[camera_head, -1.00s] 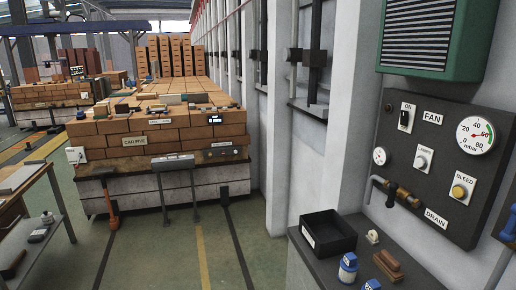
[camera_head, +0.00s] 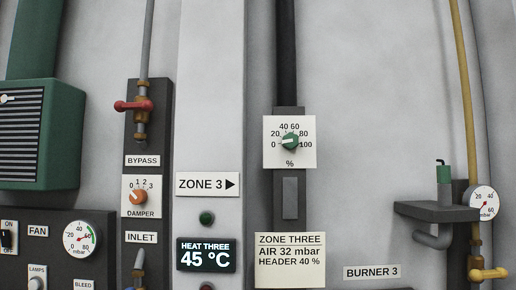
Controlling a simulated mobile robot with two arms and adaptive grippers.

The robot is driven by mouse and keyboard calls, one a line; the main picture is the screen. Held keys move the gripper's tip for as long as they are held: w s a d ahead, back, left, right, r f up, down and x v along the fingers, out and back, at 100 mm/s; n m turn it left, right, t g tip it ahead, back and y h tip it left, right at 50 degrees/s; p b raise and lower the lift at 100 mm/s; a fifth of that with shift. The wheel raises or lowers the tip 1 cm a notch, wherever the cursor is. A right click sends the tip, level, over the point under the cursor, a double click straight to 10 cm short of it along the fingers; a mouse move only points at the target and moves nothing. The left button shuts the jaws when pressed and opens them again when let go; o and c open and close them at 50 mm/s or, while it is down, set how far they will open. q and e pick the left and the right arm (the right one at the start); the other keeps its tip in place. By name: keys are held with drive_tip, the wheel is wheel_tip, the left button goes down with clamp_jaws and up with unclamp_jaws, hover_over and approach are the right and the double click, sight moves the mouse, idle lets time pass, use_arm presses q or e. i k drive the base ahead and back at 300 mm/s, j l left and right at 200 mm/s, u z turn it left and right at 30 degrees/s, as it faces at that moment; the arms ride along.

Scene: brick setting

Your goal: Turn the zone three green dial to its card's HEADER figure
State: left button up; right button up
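The zone three green dial (camera_head: 290,142) sits on a white scale plate (camera_head: 304,160) marked 0, 20, 40, 60, 80, 100 with a % sign, on a dark vertical strip on the wall. Its white mark appears to point left, close to 0; it is small. Below it, a cream card (camera_head: 290,275) reads "ZONE THREE, AIR 32 mbar, HEADER 40 %". A "ZONE 3" sign (camera_head: 207,184) with an arrow pointing right is to the left of the dial. Neither of my grippers is in view.
Left of the dial are an orange damper knob (camera_head: 138,197), a red bypass valve handle (camera_head: 134,106) and a display (camera_head: 206,257) reading "HEAT THREE 45 °C". On the right, a bracket (camera_head: 436,211) juts out near a gauge (camera_head: 483,202) and a yellow valve handle (camera_head: 488,274).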

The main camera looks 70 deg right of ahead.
sight(289, 141)
drive_tip(key=z, duration=0.5)
drive_tip(key=l+z, duration=0.1)
drive_tip(key=z, duration=0.85)
drive_tip(key=i+l+z, duration=0.1)
drive_tip(key=z, duration=0.85)
drive_tip(key=j, duration=0.4)
drive_tip(key=z, duration=0.05)
